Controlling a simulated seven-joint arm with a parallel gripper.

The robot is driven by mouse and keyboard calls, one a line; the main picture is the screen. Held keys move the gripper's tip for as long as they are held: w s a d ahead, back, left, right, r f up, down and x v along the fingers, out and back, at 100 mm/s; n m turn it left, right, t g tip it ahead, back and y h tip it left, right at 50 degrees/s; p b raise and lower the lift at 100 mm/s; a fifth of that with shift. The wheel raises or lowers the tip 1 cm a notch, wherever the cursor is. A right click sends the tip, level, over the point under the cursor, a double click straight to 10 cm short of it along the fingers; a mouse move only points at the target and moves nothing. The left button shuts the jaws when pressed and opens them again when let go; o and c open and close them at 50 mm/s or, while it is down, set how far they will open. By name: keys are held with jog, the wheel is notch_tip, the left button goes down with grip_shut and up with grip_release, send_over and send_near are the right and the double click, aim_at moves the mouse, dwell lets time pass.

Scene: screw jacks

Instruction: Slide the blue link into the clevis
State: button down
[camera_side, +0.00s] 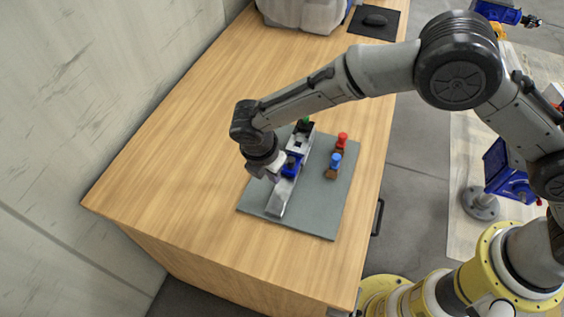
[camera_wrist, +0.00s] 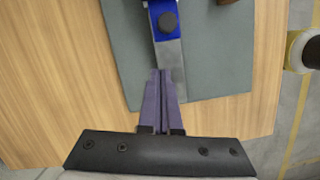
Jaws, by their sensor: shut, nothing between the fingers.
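The blue link (camera_side: 292,165) sits on a long pale-grey bar (camera_side: 281,198) on the mat. In the wrist view the blue link (camera_wrist: 157,9) is at the top, with a dark round knob on it. I cannot tell for sure which part is the clevis; a grey block (camera_side: 299,141) stands beyond the blue link, beside a green-topped piece. My gripper (camera_side: 271,176) is low over the near part of the bar, beside the link. In the wrist view my gripper (camera_wrist: 161,73) is shut and empty, its fingertips over the bar and apart from the blue link.
A red-topped peg (camera_side: 342,141) and a blue-topped peg (camera_side: 335,162) stand on the right of the grey mat (camera_side: 315,208). The wooden table (camera_side: 190,140) is clear to the left. A wall borders its left side.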

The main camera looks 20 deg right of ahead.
jog(key=v, duration=1)
jog(key=w+d+r+m+t+y, duration=0.1)
jog(key=w+d+r+m, duration=0.3)
jog(key=d+r, duration=0.85)
jog(key=s+d+r+m+t, duration=0.2)
jog(key=s+d+r+m, duration=0.3)
jog(key=d+r, duration=0.7)
jog(key=s+d+f+m+t+y, duration=0.1)
jog(key=s+d+m, duration=0.5)
jog(key=s+d, duration=0.55)
jog(key=s+f+m, duration=0.8)
jog(key=s+m, duration=0.1)
jog(key=s, duration=0.1)
jog(key=shift+a+f, duration=0.15)
jog(key=shift+a, duration=0.15)
